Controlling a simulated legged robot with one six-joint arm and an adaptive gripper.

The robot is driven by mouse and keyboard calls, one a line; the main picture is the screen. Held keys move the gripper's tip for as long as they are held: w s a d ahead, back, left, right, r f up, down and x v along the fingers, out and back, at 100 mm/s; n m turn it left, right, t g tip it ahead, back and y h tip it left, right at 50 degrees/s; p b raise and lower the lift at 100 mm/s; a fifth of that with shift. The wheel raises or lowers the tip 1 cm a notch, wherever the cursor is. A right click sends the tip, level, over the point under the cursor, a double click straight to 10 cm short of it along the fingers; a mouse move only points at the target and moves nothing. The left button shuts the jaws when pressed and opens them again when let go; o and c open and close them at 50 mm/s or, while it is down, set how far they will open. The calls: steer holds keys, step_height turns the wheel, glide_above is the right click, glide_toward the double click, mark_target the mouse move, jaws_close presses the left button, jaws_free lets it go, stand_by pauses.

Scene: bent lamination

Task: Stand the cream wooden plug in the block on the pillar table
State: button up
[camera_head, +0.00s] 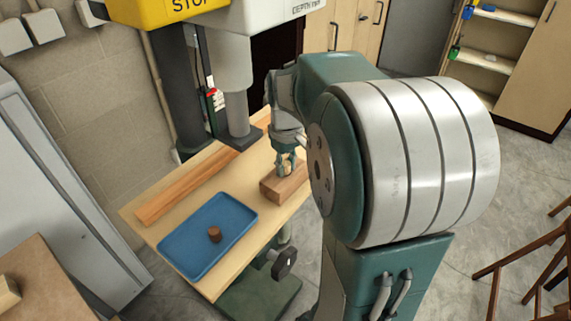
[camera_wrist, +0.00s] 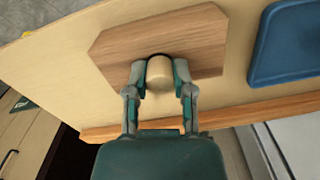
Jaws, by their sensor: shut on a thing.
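The cream wooden plug (camera_wrist: 160,71) is between the two fingers of my gripper (camera_wrist: 160,78), which is shut on it. The wooden block (camera_wrist: 205,38) lies on the pillar table under the gripper, and it also shows in the head view (camera_head: 272,192). In the wrist view a dark curved edge of a hole shows just beyond the plug's far rim. The plug is over or in this hole; I cannot tell how deep. In the head view my gripper (camera_head: 288,166) points down at the block, and the fingers mostly hide the plug.
A blue tray (camera_head: 185,250) with a dark brown plug (camera_head: 214,234) in it sits on the near part of the pillar table (camera_head: 140,225). A long wooden strip (camera_head: 185,188) lies along the left side. The drill column (camera_head: 232,90) rises behind the block.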

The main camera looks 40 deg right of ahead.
steer(key=shift+f, duration=0.2)
stand_by(0.6)
steer(key=o, duration=0.8)
steer(key=o, duration=0.4)
steer(key=shift+r, duration=3.55)
steer(key=shift+s, duration=0.15)
